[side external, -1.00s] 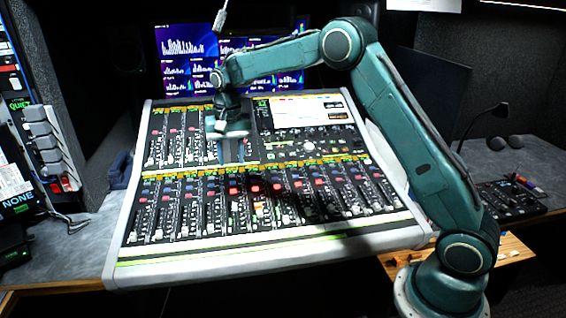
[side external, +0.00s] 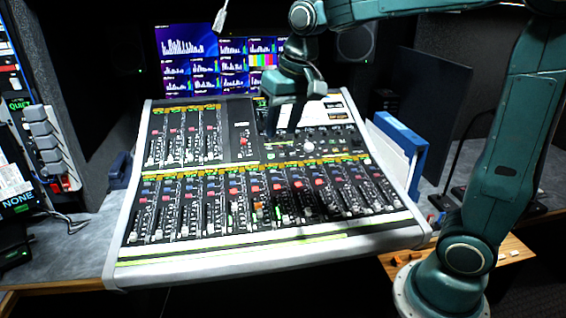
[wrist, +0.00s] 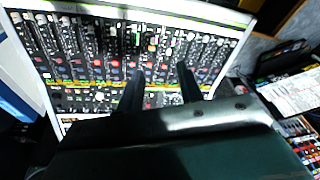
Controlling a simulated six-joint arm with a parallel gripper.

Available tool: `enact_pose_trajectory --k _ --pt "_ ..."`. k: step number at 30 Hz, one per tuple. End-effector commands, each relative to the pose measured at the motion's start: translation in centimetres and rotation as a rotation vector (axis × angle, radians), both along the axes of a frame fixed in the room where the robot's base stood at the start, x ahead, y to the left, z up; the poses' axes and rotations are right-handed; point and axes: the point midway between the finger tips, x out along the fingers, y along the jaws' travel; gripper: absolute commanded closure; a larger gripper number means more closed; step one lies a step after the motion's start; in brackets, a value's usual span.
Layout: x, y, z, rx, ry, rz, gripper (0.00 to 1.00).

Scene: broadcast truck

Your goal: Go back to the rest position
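My gripper (side external: 285,122) hangs above the upper right part of the mixing console (side external: 122,235), in front of its small screen. In the side view its dark fingers point down and show nothing between them. In the wrist view the two fingers of my gripper (wrist: 160,85) stand apart with a gap, and the console's faders and buttons (wrist: 110,64) show through it. The gripper is open and empty. It appears raised off the console surface; the exact height is hard to tell. The rest position is not marked in any view.
Monitors (side external: 187,47) stand behind the console. Blue and white binders (side external: 402,150) stand at its right. A rack with grey switches (side external: 45,140) is at the left. A microphone (side external: 221,17) hangs above. A wooden board (side external: 510,250) lies near my base.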

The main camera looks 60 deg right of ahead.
Motion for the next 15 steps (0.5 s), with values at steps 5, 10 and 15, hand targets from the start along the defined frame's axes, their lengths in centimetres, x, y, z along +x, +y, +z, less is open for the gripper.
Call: enact_pose_trajectory --k 5,10,15 --pt "-4.1 0.4 0.8 -0.02 -0.048 0.069 0.64" --pt "-7.8 0.8 0.9 -0.04 -0.09 0.134 0.64" --pt "-11.4 1.0 0.5 -0.064 -0.131 0.198 0.64"
